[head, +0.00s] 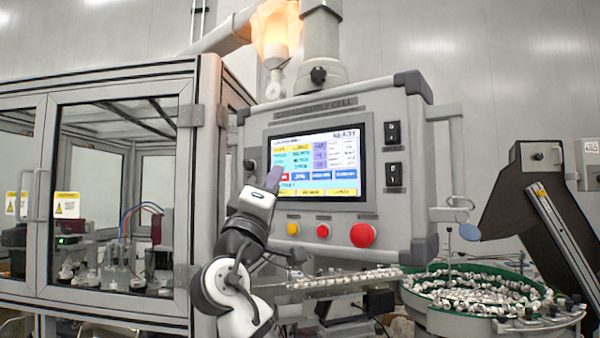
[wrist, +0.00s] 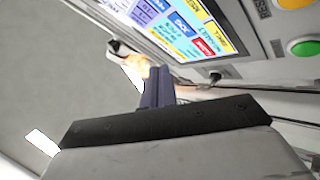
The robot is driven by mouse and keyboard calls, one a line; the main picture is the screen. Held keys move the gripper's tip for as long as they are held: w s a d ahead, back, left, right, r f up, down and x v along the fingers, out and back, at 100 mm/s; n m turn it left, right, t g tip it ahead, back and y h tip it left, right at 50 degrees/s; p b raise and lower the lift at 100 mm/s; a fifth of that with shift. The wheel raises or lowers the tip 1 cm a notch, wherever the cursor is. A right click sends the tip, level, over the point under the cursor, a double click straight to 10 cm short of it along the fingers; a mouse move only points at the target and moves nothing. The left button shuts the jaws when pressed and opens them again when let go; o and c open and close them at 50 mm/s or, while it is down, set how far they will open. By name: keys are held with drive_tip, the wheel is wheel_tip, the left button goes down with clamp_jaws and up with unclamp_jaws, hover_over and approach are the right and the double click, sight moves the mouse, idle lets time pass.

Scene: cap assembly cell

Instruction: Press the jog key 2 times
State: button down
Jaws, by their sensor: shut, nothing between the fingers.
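The control panel's lit touch screen (head: 330,150) shows coloured rows and a row of keys near its bottom. The blue jog key (head: 297,176) is in that row, beside a red key (head: 284,177). In the wrist view the blue jog key (wrist: 180,27) shows next to the red key (wrist: 205,47), with the picture turned. My gripper (head: 275,172) is shut and empty, its dark fingertips in front of the screen's lower left. In the wrist view my gripper (wrist: 158,73) points at the panel, with its tips below the keys. I cannot tell whether it touches the screen.
Yellow (head: 293,229), red (head: 323,231) and large red (head: 362,235) buttons sit below the screen. Two black switches (head: 393,133) are at its right. A glazed enclosure (head: 115,190) stands left. A green-rimmed parts bowl (head: 480,290) is at the lower right.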

drive_tip(key=shift+w+d+p, duration=0.15)
drive_tip(key=shift+w+d, duration=0.55)
drive_tip(key=shift+w, duration=0.2)
drive_tip(key=shift+w+d+p, duration=0.15)
drive_tip(key=shift+w+d, duration=0.55)
drive_tip(key=shift+w, duration=0.15)
drive_tip(key=shift+w, duration=0.1)
idle(0.7)
drive_tip(key=shift+w+d, duration=0.25)
drive_tip(key=shift+w+d, duration=0.15)
drive_tip(key=shift+w, duration=0.05)
idle(0.7)
drive_tip(key=shift+s, duration=0.1)
drive_tip(key=shift+s+a, duration=0.4)
drive_tip(key=shift+s, duration=0.1)
drive_tip(key=shift+s+a+b, duration=0.5)
drive_tip(key=shift+s+a, duration=0.3)
drive_tip(key=shift+s, duration=0.2)
drive_tip(key=shift+s+a+b, duration=0.45)
drive_tip(key=shift+s+a, duration=0.3)
drive_tip(key=shift+s, duration=0.2)
idle(1.8)
